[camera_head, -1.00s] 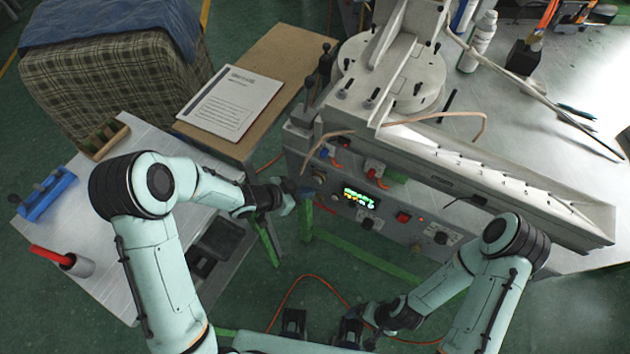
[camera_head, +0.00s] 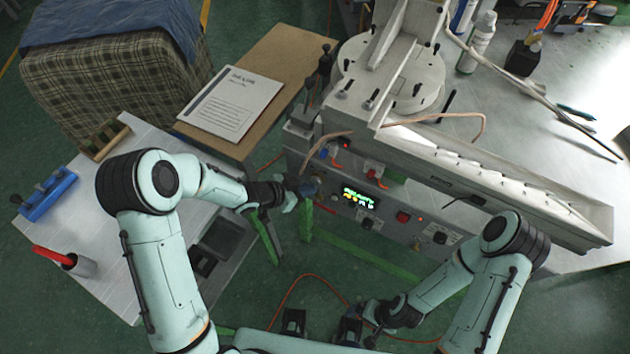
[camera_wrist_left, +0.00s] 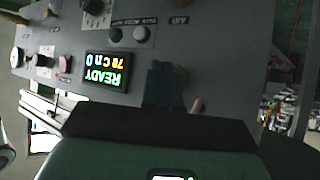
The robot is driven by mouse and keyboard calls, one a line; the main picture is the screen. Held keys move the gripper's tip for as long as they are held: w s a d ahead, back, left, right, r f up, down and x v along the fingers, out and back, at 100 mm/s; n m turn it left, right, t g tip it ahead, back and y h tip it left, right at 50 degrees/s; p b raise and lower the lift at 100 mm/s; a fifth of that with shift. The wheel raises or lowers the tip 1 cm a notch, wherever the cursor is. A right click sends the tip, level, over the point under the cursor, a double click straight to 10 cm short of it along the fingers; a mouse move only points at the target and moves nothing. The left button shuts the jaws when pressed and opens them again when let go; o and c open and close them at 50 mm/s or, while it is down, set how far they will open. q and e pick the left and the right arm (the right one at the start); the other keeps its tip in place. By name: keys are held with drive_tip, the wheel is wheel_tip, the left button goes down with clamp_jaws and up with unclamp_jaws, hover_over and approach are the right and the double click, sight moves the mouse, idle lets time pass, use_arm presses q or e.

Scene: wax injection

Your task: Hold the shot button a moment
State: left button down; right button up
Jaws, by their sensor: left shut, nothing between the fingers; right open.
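The machine's grey front panel (camera_head: 400,222) carries a lit display (camera_head: 361,197) with green and yellow text. In the left wrist view the display (camera_wrist_left: 104,72) appears upside down and reads READY with a 78 C line. My left gripper (camera_head: 308,188) is shut and empty, its tips at the panel's left end. In the left wrist view its fingers (camera_wrist_left: 164,86) lie in front of a round control with a yellowish rim (camera_wrist_left: 181,76), mostly hidden behind them. I cannot tell whether they touch or press it. My right gripper (camera_head: 371,326) is open, low before the machine.
A red switch (camera_head: 403,217) and several knobs sit along the panel. A grey trough (camera_head: 500,180) juts out above it. A side table (camera_head: 120,235) stands at left under my left arm, and a brown board with a paper booklet (camera_head: 231,104) lies behind.

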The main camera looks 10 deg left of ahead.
use_arm(q)
drive_tip(key=shift+w+d, duration=0.15)
drive_tip(key=shift+w, duration=0.25)
idle(2.1)
drive_tip(key=shift+s, duration=0.15)
idle(1.0)
drive_tip(key=shift+s+a, duration=0.3)
drive_tip(key=shift+s, duration=0.45)
drive_tip(key=s, duration=0.1)
drive_tip(key=s+a+b, duration=0.1)
drive_tip(key=s, duration=0.2)
drive_tip(key=shift+s+a, duration=0.35)
drive_tip(key=shift+s, duration=0.05)
drive_tip(key=shift+d, duration=0.1)
